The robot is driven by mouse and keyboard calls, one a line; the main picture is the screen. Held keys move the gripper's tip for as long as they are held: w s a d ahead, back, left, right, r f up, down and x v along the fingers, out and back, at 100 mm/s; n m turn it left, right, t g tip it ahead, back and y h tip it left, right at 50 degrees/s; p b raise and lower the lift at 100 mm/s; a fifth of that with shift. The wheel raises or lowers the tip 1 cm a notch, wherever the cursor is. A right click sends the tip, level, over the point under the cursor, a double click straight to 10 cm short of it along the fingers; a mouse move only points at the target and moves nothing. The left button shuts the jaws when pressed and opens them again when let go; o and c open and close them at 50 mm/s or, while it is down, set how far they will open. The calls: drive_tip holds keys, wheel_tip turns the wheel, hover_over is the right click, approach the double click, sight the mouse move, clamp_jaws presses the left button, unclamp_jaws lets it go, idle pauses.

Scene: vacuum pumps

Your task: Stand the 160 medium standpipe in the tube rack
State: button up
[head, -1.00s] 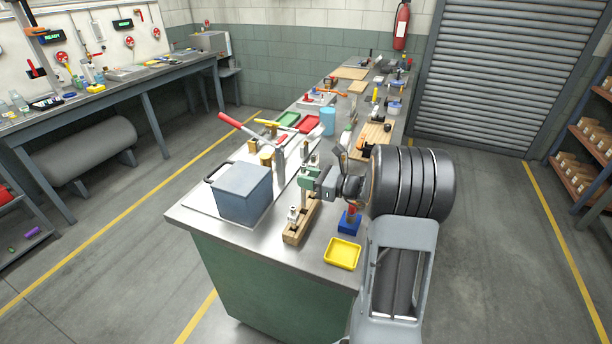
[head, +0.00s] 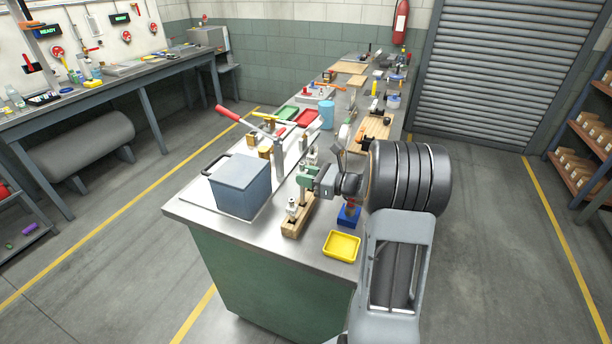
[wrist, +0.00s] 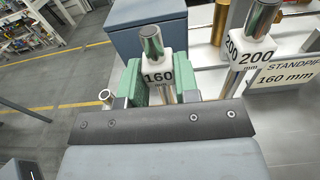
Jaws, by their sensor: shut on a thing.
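The 160 standpipe (wrist: 152,42) is a bright metal pipe with a white block marked 160. In the wrist view my gripper (wrist: 160,84) is shut on that block, with a green jaw on each side. The pipe's lower end is hidden behind my gripper. In the head view my gripper (head: 305,178) is over the far end of a wooden rack (head: 289,230). I cannot tell whether the held pipe is seated in it. A white-collared piece (head: 292,207) stands at the rack's near end. A pipe marked 200 (wrist: 256,50) stands upright to the right, apart from my gripper.
A grey-blue box (head: 240,190) stands left of the rack. A blue block (head: 348,218) and a yellow tray (head: 341,246) lie to the right. A sign reading STANDPIPE 160 mm (wrist: 285,75) is right of the 200 pipe.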

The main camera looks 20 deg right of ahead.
drive_tip(key=shift+f+b, duration=0.85)
drive_tip(key=shift+f, duration=0.5)
drive_tip(key=shift+f, duration=0.2)
drive_tip(key=o, duration=1.1)
drive_tip(key=shift+c, duration=0.2)
drive_tip(key=shift+s+d, duration=0.1)
drive_tip(key=b+v, duration=0.2)
drive_tip(key=v, duration=1.1)
drive_tip(key=shift+s+d, duration=0.15)
drive_tip(key=shift+d, duration=0.15)
